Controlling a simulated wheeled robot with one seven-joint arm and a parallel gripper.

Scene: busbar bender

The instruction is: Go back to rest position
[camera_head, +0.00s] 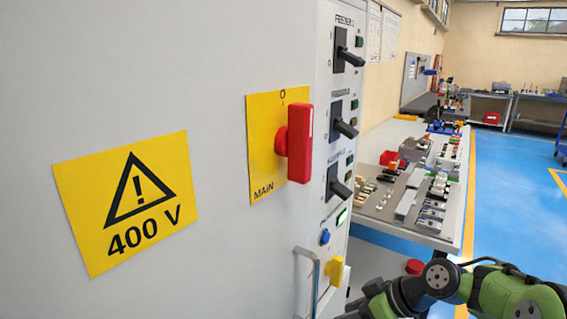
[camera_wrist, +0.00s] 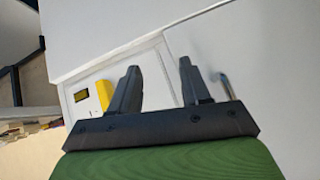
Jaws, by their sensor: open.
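My gripper (camera_wrist: 158,85) shows in the wrist view with its two dark fingers apart and nothing between them. It faces a light grey cabinet (camera_wrist: 245,60). Beyond the fingers are a yellow knob (camera_wrist: 105,94) to the left and a metal handle (camera_wrist: 226,86) to the right. In the head view, part of my green and dark arm shows at the lower right, and the gripper's fingers are out of sight there. The cabinet (camera_head: 130,60) fills the left, with a red main switch (camera_head: 300,143) on a yellow plate. Its handle (camera_head: 312,275) and yellow knob (camera_head: 335,271) are low on its right side.
A yellow 400 V sign (camera_head: 125,204) is on the cabinet. Black feeder switches (camera_head: 345,128) stick out along its right edge. A workbench (camera_head: 455,210) with several parts stands behind my arm. The blue floor (camera_head: 515,220) on the right is clear.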

